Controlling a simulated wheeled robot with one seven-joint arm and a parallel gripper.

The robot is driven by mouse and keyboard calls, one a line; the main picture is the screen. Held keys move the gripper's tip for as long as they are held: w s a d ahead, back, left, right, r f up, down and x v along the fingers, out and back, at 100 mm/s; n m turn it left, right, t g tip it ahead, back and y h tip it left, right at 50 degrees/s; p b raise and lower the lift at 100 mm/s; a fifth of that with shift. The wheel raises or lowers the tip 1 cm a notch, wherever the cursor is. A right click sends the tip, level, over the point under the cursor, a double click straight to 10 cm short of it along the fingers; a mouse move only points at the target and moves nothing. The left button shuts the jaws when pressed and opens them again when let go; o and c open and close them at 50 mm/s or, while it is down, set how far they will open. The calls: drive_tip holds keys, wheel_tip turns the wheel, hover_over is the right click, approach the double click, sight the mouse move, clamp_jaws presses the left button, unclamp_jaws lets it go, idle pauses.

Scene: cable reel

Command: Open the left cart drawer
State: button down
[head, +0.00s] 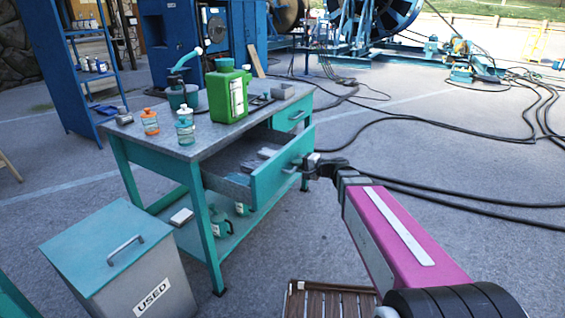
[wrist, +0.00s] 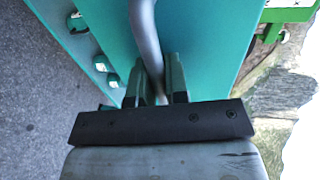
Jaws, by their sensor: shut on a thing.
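The left cart drawer (head: 275,180) is teal and stands pulled out from under the grey top of the teal cart (head: 188,137). Its open inside shows, with some grey items in it. My gripper (head: 312,168) is at the drawer front. In the wrist view, my gripper's two fingers (wrist: 160,85) are shut on the grey bar handle (wrist: 146,40) of the drawer, whose teal front (wrist: 195,50) lies behind it. In the head view the handle is partly hidden by my gripper.
A second drawer (head: 291,115) to the right looks closed. A green canister (head: 227,95) and small bottles stand on the cart top. A lidded bin marked USED (head: 120,265) stands front left. A wooden slatted thing (head: 325,300) lies below my arm. Black cables (head: 440,200) cross the floor at right.

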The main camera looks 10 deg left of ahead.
drive_tip(key=shift+f+v, duration=0.2)
drive_tip(key=shift+v, duration=0.65)
drive_tip(key=shift+f+v, duration=0.15)
drive_tip(key=shift+v, duration=0.65)
drive_tip(key=shift+f+v, duration=0.2)
drive_tip(key=shift+v, duration=0.65)
drive_tip(key=shift+d, duration=0.1)
drive_tip(key=c, duration=1.1)
unclamp_jaws()
drive_tip(key=shift+s, duration=0.1)
drive_tip(key=v, duration=1)
drive_tip(key=shift+s+d, duration=0.15)
drive_tip(key=shift+d, duration=0.15)
